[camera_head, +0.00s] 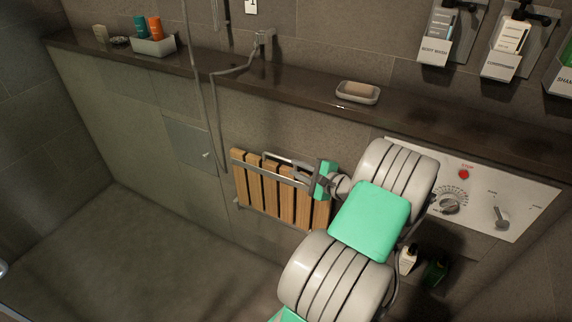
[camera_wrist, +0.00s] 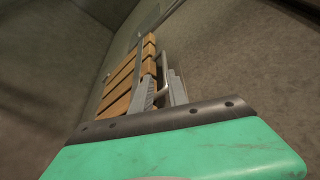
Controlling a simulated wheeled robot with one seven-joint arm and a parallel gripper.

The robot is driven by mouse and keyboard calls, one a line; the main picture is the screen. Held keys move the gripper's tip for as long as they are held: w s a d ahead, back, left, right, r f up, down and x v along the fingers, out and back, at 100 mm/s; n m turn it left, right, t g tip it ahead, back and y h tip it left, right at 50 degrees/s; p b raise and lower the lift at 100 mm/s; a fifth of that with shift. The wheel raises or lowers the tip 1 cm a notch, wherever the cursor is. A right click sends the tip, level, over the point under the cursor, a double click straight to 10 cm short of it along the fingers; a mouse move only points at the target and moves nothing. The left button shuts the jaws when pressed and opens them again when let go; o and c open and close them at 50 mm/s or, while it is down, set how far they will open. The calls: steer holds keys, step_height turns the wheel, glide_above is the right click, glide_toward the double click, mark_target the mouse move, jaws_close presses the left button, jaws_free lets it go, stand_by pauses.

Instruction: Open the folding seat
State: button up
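The folding seat (camera_head: 272,192) has several upright wooden slats in a grey metal frame. It is folded up flat against the tiled wall, below the dark ledge. It also shows in the wrist view (camera_wrist: 125,83), slanting away from the camera, with a metal bar along its edge. My gripper (camera_head: 306,177) is at the seat's upper right, close to the metal bar. In the wrist view, the green gripper body fills the bottom. Whether the fingers touch or close around the bar is not clear. My arm hides the seat's right end.
The dark ledge (camera_head: 300,92) runs above the seat with a soap dish (camera_head: 357,92) on it. A shower control panel (camera_head: 480,190) is right of my arm. Bottles (camera_head: 407,259) stand low at right. A shower hose (camera_head: 210,110) hangs left. The floor (camera_head: 130,255) ahead is clear.

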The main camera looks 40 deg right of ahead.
mark_target(286, 160)
steer(key=shift+m, duration=0.4)
steer(key=x, duration=0.4)
steer(key=d+x, duration=0.1)
steer(key=x, duration=0.2)
steer(key=shift+d+r, duration=0.1)
steer(key=shift+c, duration=0.2)
jaws_close()
steer(key=shift+r, duration=0.15)
stand_by(0.5)
